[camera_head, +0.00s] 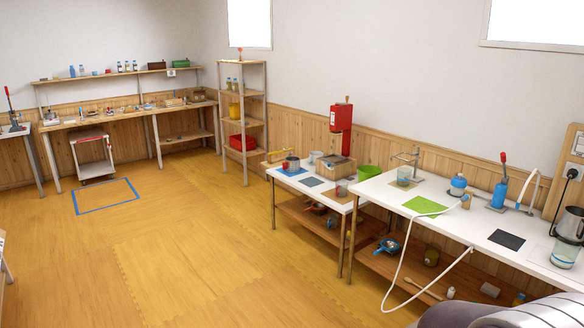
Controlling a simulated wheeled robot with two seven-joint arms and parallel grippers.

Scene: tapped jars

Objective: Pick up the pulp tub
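I cannot tell for sure which container is the pulp tub. A green tub (368,171) stands at the back of the benches, near where the two white tables meet. A grey pot (292,163) stands on a blue mat at the left end of the nearer-middle table, with a pale container (315,157) behind it. A yellow container (234,110) and a red bin (242,144) are on the tall shelf. Neither of my grippers is in view. A rounded grey part, probably mine, shows at the bottom right edge.
The right white table (470,228) carries a green mat (424,205), a blue press (499,193) and a steel jug over a glass jar. A white hose (394,275) hangs off its front. A white cart (94,158) stands far left. The yellow floor (180,250) is mostly clear.

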